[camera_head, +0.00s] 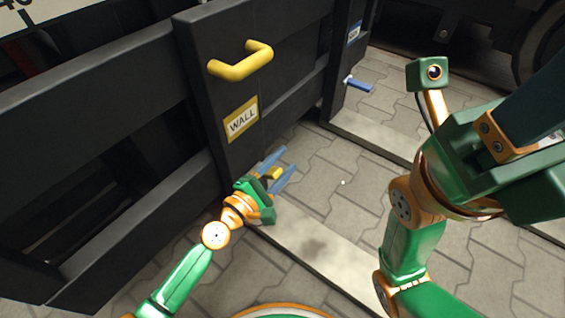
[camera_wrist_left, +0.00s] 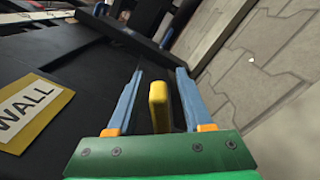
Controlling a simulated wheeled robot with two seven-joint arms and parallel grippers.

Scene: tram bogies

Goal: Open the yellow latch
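The yellow latch (camera_head: 275,173) is a small yellow tab low on the dark gate by its post. It lies between the two blue fingers of my left gripper (camera_head: 279,167). In the left wrist view the latch (camera_wrist_left: 159,106) stands between the fingers (camera_wrist_left: 160,72) with a gap on each side, so the gripper is open and not touching it there. My right gripper (camera_head: 535,100) is close to the head camera at the right edge. Only part of it shows, and its fingertips are cut off.
A yellow bar handle (camera_head: 240,62) and a "WALL" label (camera_head: 241,119) are on the dark panel above my left gripper. A blue latch (camera_head: 357,83) sticks out farther back. Dark rails run to the left. The paved floor (camera_head: 335,170) to the right is clear.

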